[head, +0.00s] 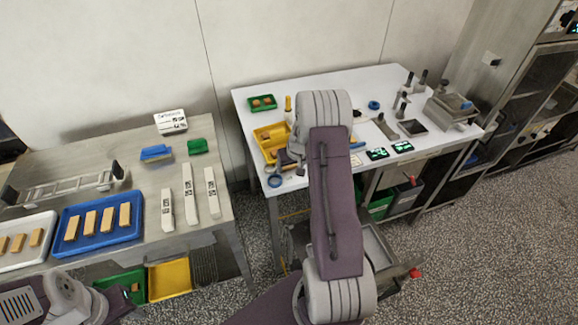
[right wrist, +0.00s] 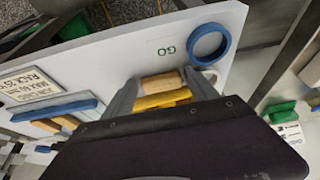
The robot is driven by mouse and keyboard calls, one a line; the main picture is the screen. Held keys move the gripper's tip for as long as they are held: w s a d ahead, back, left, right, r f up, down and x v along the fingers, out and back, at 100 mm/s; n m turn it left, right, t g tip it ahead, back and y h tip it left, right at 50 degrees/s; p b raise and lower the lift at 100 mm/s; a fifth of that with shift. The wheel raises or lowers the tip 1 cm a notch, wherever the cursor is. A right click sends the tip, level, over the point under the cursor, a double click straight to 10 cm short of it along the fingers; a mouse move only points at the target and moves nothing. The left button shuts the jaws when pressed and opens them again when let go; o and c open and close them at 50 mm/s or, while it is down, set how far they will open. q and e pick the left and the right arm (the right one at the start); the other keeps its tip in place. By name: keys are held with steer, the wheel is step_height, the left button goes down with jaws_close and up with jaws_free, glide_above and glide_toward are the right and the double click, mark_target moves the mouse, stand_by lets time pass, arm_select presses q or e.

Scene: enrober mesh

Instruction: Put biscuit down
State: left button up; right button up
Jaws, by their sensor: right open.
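A tan biscuit (right wrist: 161,82) lies between the fingers of my right gripper (right wrist: 166,88) in the right wrist view, near the white table's edge. A yellow piece (right wrist: 162,99) shows just behind it, partly hidden by the gripper body. The fingers stand apart, one on each side; I cannot tell if either touches the biscuit. In the head view my right gripper (head: 288,158) is partly hidden by my forearm, beside the yellow tray (head: 268,132).
A blue ring (head: 274,181) lies near the front edge of the white table (head: 365,82). A green tray (head: 262,109) stands behind. On the left table, a blue tray (head: 70,256) and a white tray (head: 40,262) hold several biscuits. Tools stand at the white table's right.

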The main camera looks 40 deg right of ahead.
steer(key=c, duration=0.8)
steer(key=shift+o, duration=0.2)
steer(key=shift+r, duration=0.15)
steer(key=shift+r, duration=0.3)
steer(key=v, duration=0.3)
steer(key=shift+w+d+r, duration=0.1)
steer(key=shift+d+r, duration=0.15)
steer(key=shift+r, duration=0.2)
steer(key=s+d+r+b, duration=0.1)
steer(key=s+r+b, duration=0.1)
steer(key=s+r, duration=0.4)
steer(key=s, duration=0.4)
steer(key=shift+s+d+r+b, duration=0.25)
steer(key=shift+s+b, duration=0.1)
steer(key=shift+s, duration=0.05)
steer(key=shift+w+a, duration=0.1)
